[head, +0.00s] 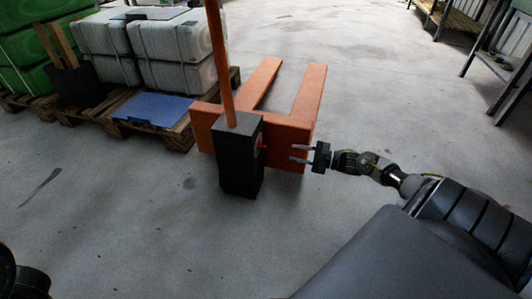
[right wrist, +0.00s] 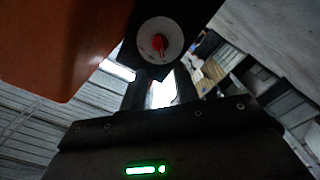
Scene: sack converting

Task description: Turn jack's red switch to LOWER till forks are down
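The orange pallet jack (head: 284,131) stands mid-floor, with its two forks (head: 308,92) pointing away and an upright orange handle (head: 218,60). The red switch (head: 261,147) is on the right side of the jack's black box (head: 238,160). In the right wrist view, the red switch (right wrist: 158,43) sits on a round white plate, beyond my fingers. My right gripper (head: 293,153) is open and empty, a short gap to the right of the switch, fingers pointing at it. Its fingers also show in the right wrist view (right wrist: 160,88). I cannot read any switch label. My left gripper is out of view.
Wooden pallets with white and green stacked sacks (head: 170,48) stand at the left. A blue sheet (head: 155,109) lies on the near pallet (head: 180,133), close to the jack. Metal tables (head: 497,62) stand at the far right. The grey floor (head: 120,220) in front is clear.

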